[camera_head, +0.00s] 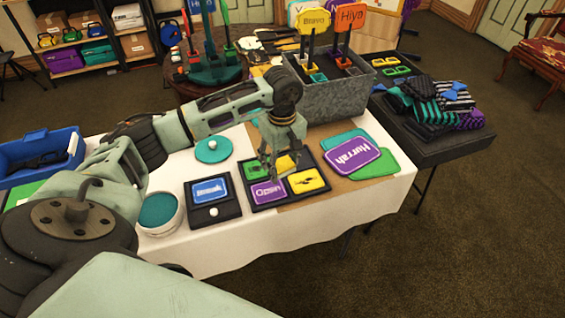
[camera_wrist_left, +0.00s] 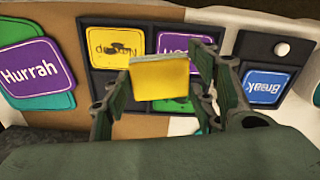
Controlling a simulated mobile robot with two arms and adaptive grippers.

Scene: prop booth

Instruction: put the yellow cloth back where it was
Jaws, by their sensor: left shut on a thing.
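The yellow cloth (camera_wrist_left: 160,80) looks like a flat, square-edged yellow piece between the fingers of my left gripper (camera_wrist_left: 168,82) in the left wrist view. In the head view the left gripper (camera_head: 274,160) is over the black divided tray (camera_head: 274,206), with yellow (camera_head: 286,163) showing at its fingers. The tray holds a purple "Open" card (camera_head: 268,192), a yellow card with a dark figure (camera_head: 306,181) and a green card (camera_head: 255,169). In the wrist view the compartment (camera_wrist_left: 106,86) beside the green card looks dark and bare. My right gripper is out of view.
The black "Break" box (camera_head: 213,206) and a teal round tin (camera_head: 160,212) stand left of the tray. The purple "Hurrah" sign (camera_head: 352,156) lies at right. A grey metal bin (camera_head: 330,99) with upright signs stands behind.

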